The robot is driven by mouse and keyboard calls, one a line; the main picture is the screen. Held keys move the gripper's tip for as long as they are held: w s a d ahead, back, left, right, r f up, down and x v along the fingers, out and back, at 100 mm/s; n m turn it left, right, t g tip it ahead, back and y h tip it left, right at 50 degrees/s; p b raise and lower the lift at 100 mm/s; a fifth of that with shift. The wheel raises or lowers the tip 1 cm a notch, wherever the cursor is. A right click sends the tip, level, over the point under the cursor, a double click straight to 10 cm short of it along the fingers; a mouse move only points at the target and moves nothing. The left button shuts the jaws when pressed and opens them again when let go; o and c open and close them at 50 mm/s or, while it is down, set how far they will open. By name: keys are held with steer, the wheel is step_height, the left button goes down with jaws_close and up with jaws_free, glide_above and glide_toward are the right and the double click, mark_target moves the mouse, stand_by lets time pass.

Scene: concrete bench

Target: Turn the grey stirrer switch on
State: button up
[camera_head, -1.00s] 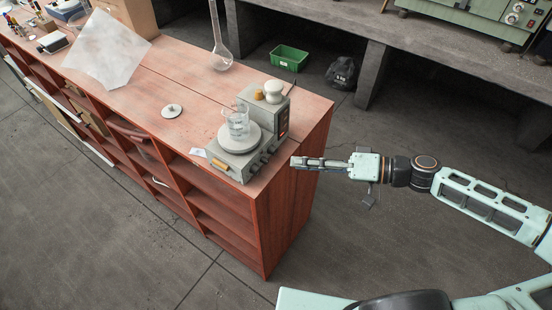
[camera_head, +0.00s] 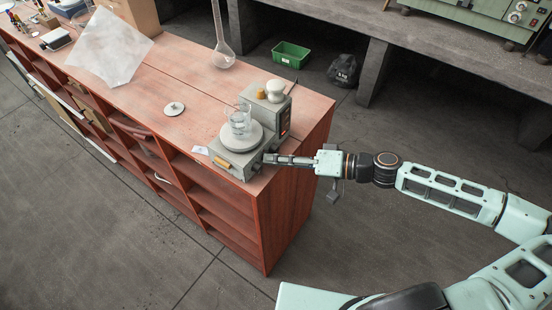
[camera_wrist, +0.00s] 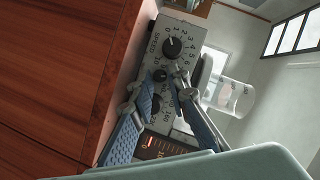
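The grey stirrer (camera_head: 240,164) stands at the near right end of the red-brown bench, with a glass beaker (camera_head: 238,121) on its round plate. In the wrist view its front panel (camera_wrist: 188,30) shows a large black dial (camera_wrist: 172,47) with numbers and a second black knob (camera_wrist: 158,103). A small dark switch-like part (camera_wrist: 160,75) sits between them; its setting is unclear. My gripper (camera_head: 268,158) reaches the panel from the right. In the wrist view, my gripper (camera_wrist: 158,78) has its blue-padded fingers apart, tips close to the panel around the small part. Contact cannot be told.
Floor right of the bench is clear around my arm.

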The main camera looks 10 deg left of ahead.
jaws_close()
steer(key=shift+f, duration=0.1)
steer(key=shift+f+m+y+b, duration=0.15)
steer(key=shift+m+y+b, duration=0.25)
steer(key=shift+m+b, duration=0.4)
steer(key=m+y+b, duration=0.1)
steer(key=m, duration=0.1)
steer(key=m+y+b, duration=0.1)
steer(key=m, duration=0.2)
steer(key=shift+w+f+g, duration=0.1)
steer(key=shift+f+g, duration=0.05)
steer(key=shift+g, duration=0.25)
steer(key=o, duration=0.5)
jaws_free()
